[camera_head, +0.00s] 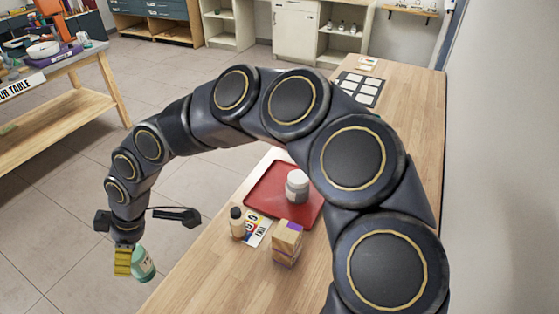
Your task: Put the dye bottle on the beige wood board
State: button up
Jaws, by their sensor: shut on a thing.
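My gripper (131,260), with yellow fingers, is at the lower left and points down. It is shut on a teal bottle with a pale label (144,265), which I take to be the dye bottle. The bottle hangs slightly tilted, in the picture over the floor just left of the table's edge. Its far side is hidden by the fingers. A small beige piece (367,64) lies at the far end of the wooden table and may be the beige wood board. It is too small to tell surely.
On the wooden table (195,285) stand a red tray (262,195) with a white jar (297,187), a dark-capped bottle (237,222), a printed card (257,232) and a beige-and-purple block stack (287,243). A dark sheet with white squares (360,88) lies farther back. My arm arches over the table.

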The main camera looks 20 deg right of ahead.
notch_tip(320, 180, up, 4)
jog(key=shift+f, duration=0.2)
jog(key=w+d+m+t+h, duration=0.1)
jog(key=w+d+m, duration=0.35)
jog(key=d, duration=0.55)
jog(key=w+d+m+t+h, duration=0.15)
jog(key=w+d+m, duration=0.3)
jog(key=d, duration=0.65)
jog(key=w+d+m+t+h, duration=0.1)
jog(key=w+d+m, duration=0.35)
jog(key=d, duration=0.55)
jog(key=s+d+m+h, duration=0.25)
jog(key=d+m, duration=0.25)
jog(key=d, duration=1)
jog(key=s+d+m+h, duration=0.1)
jog(key=s+d+m, duration=0.25)
jog(key=d, duration=1.05)
jog(key=w+d+f, duration=0.4)
jog(key=w+f, duration=0.1)
jog(key=f, duration=0.2)
jog(key=w+d+f, duration=0.4)
jog(key=w+f, duration=0.2)
jog(key=f, duration=0.2)
jog(key=shift+d+m, duration=0.3)
jog(key=shift+d, duration=0.1)
